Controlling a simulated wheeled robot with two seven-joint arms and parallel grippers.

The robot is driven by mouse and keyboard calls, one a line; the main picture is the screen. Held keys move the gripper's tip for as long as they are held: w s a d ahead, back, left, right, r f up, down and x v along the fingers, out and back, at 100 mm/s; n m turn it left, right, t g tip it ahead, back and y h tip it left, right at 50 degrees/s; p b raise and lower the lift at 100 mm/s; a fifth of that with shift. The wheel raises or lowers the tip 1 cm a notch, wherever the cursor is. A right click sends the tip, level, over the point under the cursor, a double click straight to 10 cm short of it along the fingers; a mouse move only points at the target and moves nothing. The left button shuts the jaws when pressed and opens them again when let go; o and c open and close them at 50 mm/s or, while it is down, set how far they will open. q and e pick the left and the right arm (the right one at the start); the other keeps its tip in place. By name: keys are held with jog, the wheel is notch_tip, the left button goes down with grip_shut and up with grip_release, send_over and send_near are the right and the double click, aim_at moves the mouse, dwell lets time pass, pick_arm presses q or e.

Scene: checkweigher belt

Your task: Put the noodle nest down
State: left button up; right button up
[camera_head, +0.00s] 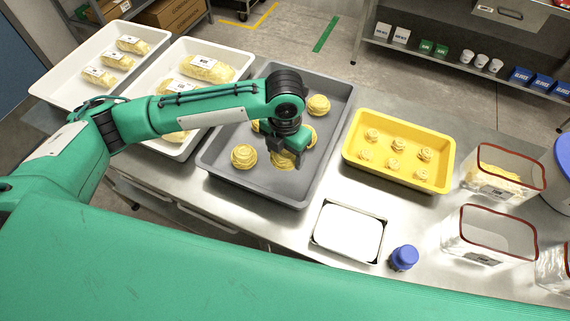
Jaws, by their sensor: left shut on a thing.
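My left gripper (288,151) points down over the grey tray (337,95), with its fingers partly hidden by its own wrist. It is shut on a noodle nest (282,161), a pale yellow coil that shows just below the fingers. I cannot tell whether this nest touches the tray floor. Other noodle nests lie in the grey tray, one at the front left (244,156) and one at the back right (318,105). More are partly hidden behind the gripper. My right gripper is not in view.
A yellow tray (392,181) with several smaller nests stands right of the grey tray. A white-topped scale (348,232), a blue-capped item (404,257) and clear red-rimmed containers (486,234) stand nearer. White trays (62,62) with packed pasta are at the left.

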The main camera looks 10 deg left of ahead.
pick_arm(q)
notch_tip(320, 180, up, 12)
jog(key=b, duration=0.1)
